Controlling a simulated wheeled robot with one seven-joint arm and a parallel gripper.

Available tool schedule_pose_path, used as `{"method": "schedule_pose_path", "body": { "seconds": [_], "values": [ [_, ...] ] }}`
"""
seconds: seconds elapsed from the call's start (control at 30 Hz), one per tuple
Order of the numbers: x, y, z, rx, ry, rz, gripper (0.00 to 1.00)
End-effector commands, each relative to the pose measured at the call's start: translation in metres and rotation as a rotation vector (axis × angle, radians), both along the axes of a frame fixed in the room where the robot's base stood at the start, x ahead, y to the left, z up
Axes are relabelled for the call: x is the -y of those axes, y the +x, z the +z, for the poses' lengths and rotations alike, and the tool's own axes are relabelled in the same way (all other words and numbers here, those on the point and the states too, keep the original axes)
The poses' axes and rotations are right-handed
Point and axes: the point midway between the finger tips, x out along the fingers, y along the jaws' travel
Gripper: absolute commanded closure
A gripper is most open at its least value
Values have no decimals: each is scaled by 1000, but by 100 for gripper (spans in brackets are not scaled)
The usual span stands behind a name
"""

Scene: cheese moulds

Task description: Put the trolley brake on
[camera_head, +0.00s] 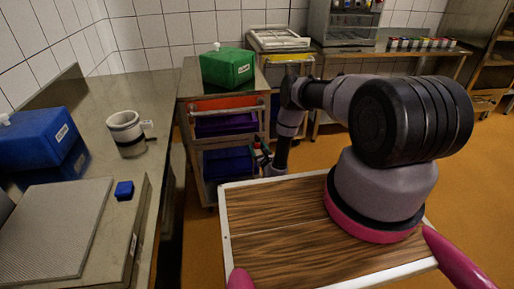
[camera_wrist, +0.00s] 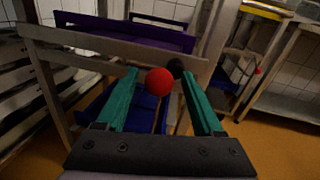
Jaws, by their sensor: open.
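The trolley (camera_head: 212,163) is a metal frame with stacked purple and blue trays, left of centre in the head view. In the wrist view its grey frame (camera_wrist: 90,47) crosses in front of me. A red ball knob (camera_wrist: 159,82), apparently on a thin stem, shows between my fingertips, with a black ball (camera_wrist: 176,67) just behind it to the right. I cannot tell whether the knob is touched. My gripper (camera_wrist: 160,74) is open, its two teal fingers on either side of the knob. In the head view my gripper is small and partly hidden at the trolley's right side.
A green box (camera_head: 228,68) stands on the trolley top. A steel counter (camera_head: 85,110) at left holds a blue box (camera_head: 38,140), a white mug-like vessel (camera_head: 126,132) and a small blue block (camera_head: 124,190). Orange floor (camera_head: 330,150) is open to the right.

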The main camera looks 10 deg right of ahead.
Motion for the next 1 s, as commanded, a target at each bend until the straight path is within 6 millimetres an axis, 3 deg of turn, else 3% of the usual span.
{"method": "schedule_pose_path", "body": {
  "seconds": [0.3, 0.47, 0.5, 1.0],
  "values": [
    [-1, 3, 0, 0, 1, 1, 31],
    [-1, 3, 0, 0, 1, 1, 92],
    [-1, 3, 0, 0, 1, 1, 100],
    [-1, 3, 0, -1, 1, 2, 100]
  ]
}}
